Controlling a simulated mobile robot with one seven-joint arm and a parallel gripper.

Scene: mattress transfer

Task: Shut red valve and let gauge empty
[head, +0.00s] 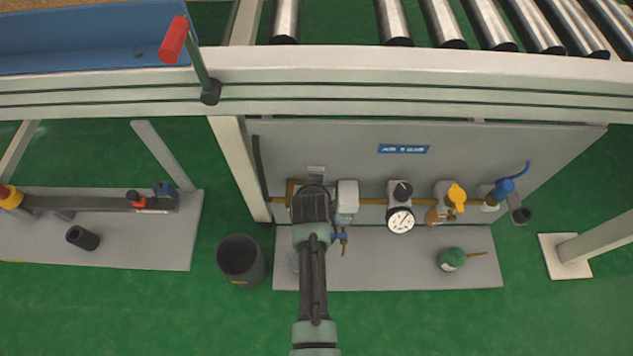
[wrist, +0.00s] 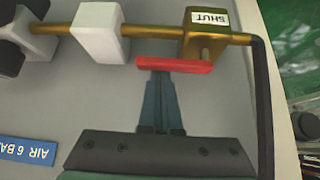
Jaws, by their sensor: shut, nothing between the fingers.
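The red valve lever (wrist: 174,65) lies roughly along the brass pipe in the wrist view, beside a brass valve body (wrist: 190,45) bearing a SHUT label (wrist: 209,18). My gripper (wrist: 161,75) is shut and empty, with its fingertips right at the lever's side; I cannot tell whether they touch it. In the head view my arm hides the lever and the fingertips. The white-faced gauge (head: 401,220) is on the panel, right of my gripper; its needle is too small to read.
The grey panel carries a white block (head: 347,197), a yellow knob (head: 456,197) and a blue fitting (head: 504,188). A green-topped can (head: 452,259) stands on the base plate. A dark bin (head: 241,260) stands left of my arm. The conveyor rail (head: 420,80) runs above the panel.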

